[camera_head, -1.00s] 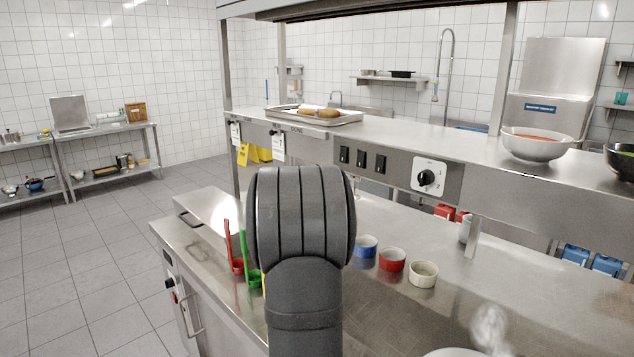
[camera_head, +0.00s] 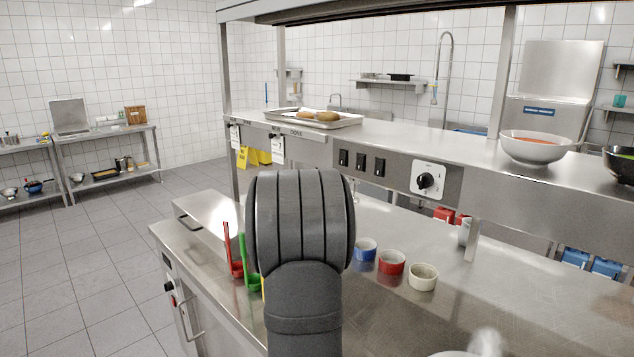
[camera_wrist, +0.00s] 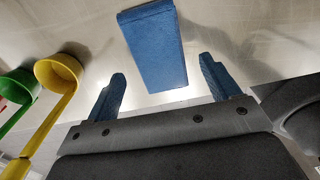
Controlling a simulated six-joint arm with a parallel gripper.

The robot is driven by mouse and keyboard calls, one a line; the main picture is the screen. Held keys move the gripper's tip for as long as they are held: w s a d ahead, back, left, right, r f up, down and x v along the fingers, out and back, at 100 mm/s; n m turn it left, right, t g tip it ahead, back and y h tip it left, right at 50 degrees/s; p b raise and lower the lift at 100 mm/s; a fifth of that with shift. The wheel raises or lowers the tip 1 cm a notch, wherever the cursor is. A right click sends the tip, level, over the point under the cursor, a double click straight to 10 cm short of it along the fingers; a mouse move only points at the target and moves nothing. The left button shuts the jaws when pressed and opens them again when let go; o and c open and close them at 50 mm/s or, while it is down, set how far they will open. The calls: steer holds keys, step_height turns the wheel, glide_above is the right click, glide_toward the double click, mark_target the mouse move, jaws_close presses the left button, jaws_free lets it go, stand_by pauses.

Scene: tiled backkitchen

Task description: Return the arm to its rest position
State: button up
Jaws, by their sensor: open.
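My gripper (camera_wrist: 160,92) shows in the wrist view with its two blue fingers well apart and nothing between them. A blue block-like object (camera_wrist: 154,48) lies on the steel surface beyond the fingertips, apart from them. In the head view, my dark grey arm stands in the middle foreground over the steel counter (camera_head: 480,270) and hides what is behind it. My fingers are hidden in the head view.
Blue (camera_head: 364,250), red (camera_head: 391,263) and cream (camera_head: 423,277) ramekins stand right of my arm. Red (camera_head: 235,266) and green (camera_head: 252,280) ladles are left of it; a yellow ladle (camera_wrist: 60,76) shows in the wrist view. A raised shelf holds a tray (camera_head: 345,120) and bowl (camera_head: 535,150).

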step_height(320, 180, down, 3)
steer(key=shift+r, duration=0.2)
step_height(320, 180, up, 12)
step_height(320, 180, down, 12)
step_height(320, 180, up, 4)
steer(key=shift+f, duration=0.1)
steer(key=s+d+r, duration=0.5)
steer(key=d+r, duration=0.2)
steer(key=d, duration=0.3)
steer(key=s+d+f+m+g+y, duration=0.1)
steer(key=s+d+m, duration=1.7)
steer(key=s, duration=0.4)
steer(key=shift+d+f+y, duration=0.2)
steer(key=shift+d+y, duration=0.2)
steer(key=shift+d, duration=0.5)
stand_by(0.6)
